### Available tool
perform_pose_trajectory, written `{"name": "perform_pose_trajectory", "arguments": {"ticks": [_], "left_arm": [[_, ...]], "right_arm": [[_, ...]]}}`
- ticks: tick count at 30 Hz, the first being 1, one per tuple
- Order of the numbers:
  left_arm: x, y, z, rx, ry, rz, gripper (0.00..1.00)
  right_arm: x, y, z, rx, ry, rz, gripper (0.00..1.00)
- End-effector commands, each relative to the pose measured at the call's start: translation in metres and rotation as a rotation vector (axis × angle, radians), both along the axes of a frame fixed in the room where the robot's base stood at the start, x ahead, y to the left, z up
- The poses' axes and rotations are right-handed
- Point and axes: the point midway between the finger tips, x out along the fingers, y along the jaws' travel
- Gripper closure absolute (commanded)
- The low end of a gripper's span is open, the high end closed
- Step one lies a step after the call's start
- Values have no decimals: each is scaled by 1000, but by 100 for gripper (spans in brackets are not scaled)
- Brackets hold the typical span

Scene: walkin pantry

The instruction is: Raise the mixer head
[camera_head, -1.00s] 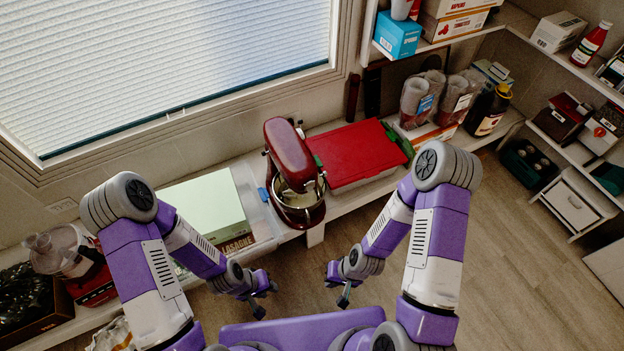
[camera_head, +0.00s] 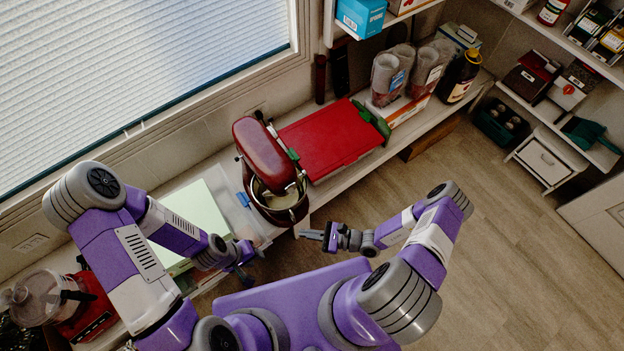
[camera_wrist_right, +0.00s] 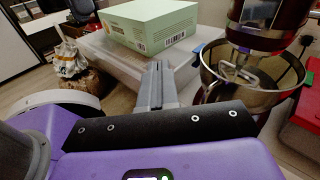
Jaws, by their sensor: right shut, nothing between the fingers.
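The red stand mixer (camera_head: 268,155) is on the low shelf below the window, its head down over a metal bowl (camera_head: 279,203). In the right wrist view the bowl (camera_wrist_right: 255,75) is at the right with a beater inside it. My right gripper (camera_head: 308,233) is just in front of the bowl, apart from it. Its fingers (camera_wrist_right: 157,85) are together and empty in the right wrist view. My left gripper (camera_head: 243,272) is left of and nearer than the mixer, holding nothing that I can see; its finger gap is unclear.
A red-lidded box (camera_head: 330,140) stands right of the mixer. A pale green box (camera_head: 190,215) lies on a clear container to its left. Dispensers (camera_head: 392,75) and a dark bottle (camera_head: 459,77) stand further right. The floor (camera_head: 480,230) to the right is clear.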

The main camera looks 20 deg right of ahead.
Motion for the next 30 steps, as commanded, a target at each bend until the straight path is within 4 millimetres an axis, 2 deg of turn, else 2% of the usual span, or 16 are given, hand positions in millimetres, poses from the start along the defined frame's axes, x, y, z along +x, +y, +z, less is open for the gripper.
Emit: {"name": "perform_pose_trajectory", "arguments": {"ticks": [1,3,6,10,13,17,27,30], "left_arm": [[0,0,5,0,0,0,68],[0,0,8,0,0,0,68],[0,0,10,0,0,0,68],[0,0,11,0,0,0,68],[0,0,9,0,0,0,68],[0,0,4,0,0,0,68],[0,0,-14,0,0,0,68],[0,0,-14,0,0,0,68]], "right_arm": [[16,-20,-2,56,-6,-166,100],[33,-49,-7,104,-27,-359,100],[45,-85,-13,138,-57,-563,100],[50,-108,-17,150,-80,-693,100],[57,-110,-18,153,-85,-715,100],[75,-102,-17,153,-85,-710,100],[142,-75,-12,153,-84,-707,100],[152,-71,2,152,-84,-709,100]]}}
